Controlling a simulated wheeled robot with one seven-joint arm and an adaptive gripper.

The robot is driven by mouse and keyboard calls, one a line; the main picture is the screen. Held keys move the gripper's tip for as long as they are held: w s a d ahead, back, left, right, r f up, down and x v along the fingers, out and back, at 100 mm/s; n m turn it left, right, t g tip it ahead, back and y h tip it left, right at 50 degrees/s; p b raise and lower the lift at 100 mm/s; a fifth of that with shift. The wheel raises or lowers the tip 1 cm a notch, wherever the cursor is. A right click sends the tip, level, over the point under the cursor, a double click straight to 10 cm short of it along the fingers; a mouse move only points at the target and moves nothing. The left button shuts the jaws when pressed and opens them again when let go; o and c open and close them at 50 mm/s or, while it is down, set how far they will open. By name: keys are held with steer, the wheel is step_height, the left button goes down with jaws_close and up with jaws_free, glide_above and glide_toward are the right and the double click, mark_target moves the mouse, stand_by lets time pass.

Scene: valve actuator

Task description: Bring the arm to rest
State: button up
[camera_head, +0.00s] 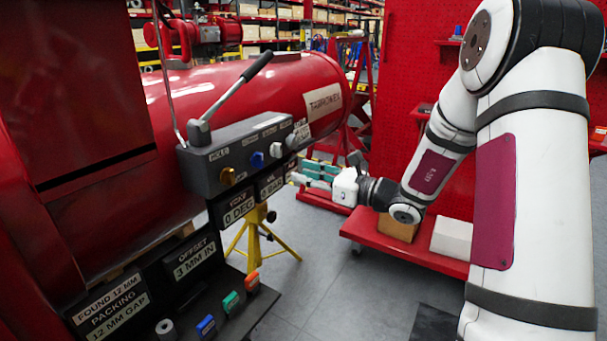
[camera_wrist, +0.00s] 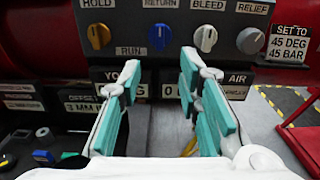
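My arm reaches in from the right in the head view. My gripper (camera_head: 318,175) is extended toward the right end of the grey valve control box (camera_head: 225,155), apart from it. In the wrist view my gripper (camera_wrist: 158,110) has its two teal-padded fingers spread wide, with nothing between them. The control box (camera_wrist: 225,15) is ahead of it, with a yellow knob (camera_wrist: 98,36), a blue knob (camera_wrist: 160,37), a white knob (camera_wrist: 205,38) and a grey knob (camera_wrist: 250,40) along its front. A long lever (camera_head: 235,85) rises from the box top.
A red cylinder (camera_head: 270,85) lies behind the box. A black shelf (camera_head: 245,308) below carries red, green and blue pieces. A yellow stand (camera_head: 258,240) is under the box. A red cart (camera_head: 430,258) with boxes stands below my arm. Grey floor (camera_head: 320,285) is open between.

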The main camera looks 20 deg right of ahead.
steer(key=s+a+r+n+g+y, duration=0.1)
steer(key=s+a+r+n+g, duration=0.2)
steer(key=s+a+n+g, duration=0.35)
steer(key=s+a+r+n+g+y, duration=0.2)
steer(key=s+a+n+g, duration=0.1)
steer(key=s+a+n, duration=0.45)
steer(key=s+a+f+n+g+h, duration=0.1)
steer(key=s+a+n+g+h, duration=0.2)
steer(key=s, duration=0.6)
steer(key=s+a+f+n+g+h, duration=0.1)
steer(key=s+n+g+h, duration=0.3)
steer(key=s, duration=0.6)
steer(key=s+d+f+n+t+h, duration=0.1)
steer(key=s+d+n+t+h, duration=0.2)
steer(key=s+d+n+h, duration=0.6)
step_height(320, 180, up, 18)
steer(key=d+m+t+y+p, duration=0.1)
steer(key=t+y+p, duration=0.1)
steer(key=p, duration=1.4)
steer(key=shift+s+d+t+p, duration=0.35)
steer(key=shift+d+t+p, duration=0.05)
steer(key=shift+t, duration=0.15)
steer(key=shift+r, duration=0.1)
